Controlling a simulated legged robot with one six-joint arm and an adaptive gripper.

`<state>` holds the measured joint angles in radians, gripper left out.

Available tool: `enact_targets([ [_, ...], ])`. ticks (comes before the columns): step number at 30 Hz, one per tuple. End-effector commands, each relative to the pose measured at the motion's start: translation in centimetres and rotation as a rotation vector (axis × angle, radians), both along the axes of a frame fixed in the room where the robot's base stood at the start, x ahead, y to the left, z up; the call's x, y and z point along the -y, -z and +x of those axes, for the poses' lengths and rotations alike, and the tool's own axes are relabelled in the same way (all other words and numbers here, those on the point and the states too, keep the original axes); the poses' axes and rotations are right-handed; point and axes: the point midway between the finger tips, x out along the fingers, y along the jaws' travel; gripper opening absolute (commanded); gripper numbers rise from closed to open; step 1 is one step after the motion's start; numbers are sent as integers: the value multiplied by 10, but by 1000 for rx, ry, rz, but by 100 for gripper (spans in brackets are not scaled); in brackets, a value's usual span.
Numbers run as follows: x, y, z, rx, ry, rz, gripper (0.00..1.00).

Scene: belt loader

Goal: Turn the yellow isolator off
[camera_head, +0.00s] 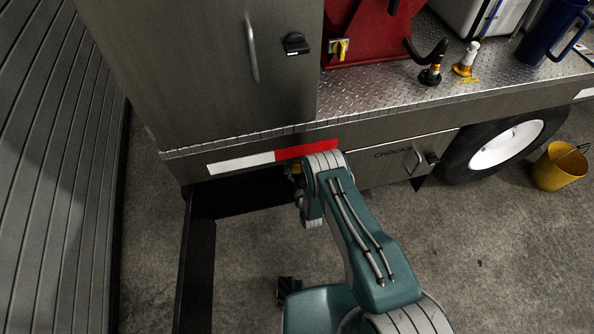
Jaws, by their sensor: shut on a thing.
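A small yellow part, which looks like the yellow isolator (296,169), shows just left of my wrist, below the red and white strip at the deck's edge. Most of it is hidden behind my arm. My gripper (295,179) is at this yellow part and shut on it; its fingers are dark, small and largely covered by the wrist. The angle of the isolator's handle cannot be told. Another yellow handle (339,48) on a pale plate is on the red housing above the deck, well apart from my gripper.
A grey cabinet (205,75) with a bar handle and black latch stands above the deck. Right of my arm is a chocks drawer (385,165), then a wheel (505,147) and a yellow bucket (560,167). A ribbed wall (55,170) bounds the left. Concrete floor lies open at right.

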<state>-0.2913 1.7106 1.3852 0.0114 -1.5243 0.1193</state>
Motion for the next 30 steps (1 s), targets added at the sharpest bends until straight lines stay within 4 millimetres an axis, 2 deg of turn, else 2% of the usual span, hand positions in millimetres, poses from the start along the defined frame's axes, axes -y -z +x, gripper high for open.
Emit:
enact_targets([
  [6,-1,-2,1,37,0,-116,18],
  [16,-2,-2,1,43,-1,-130,18],
  [17,-2,-2,1,43,-1,-130,79],
  [18,-2,-2,1,42,-1,-131,97],
  [19,-2,-2,1,42,-1,-131,100],
  [30,-1,-1,0,39,0,-129,100],
])
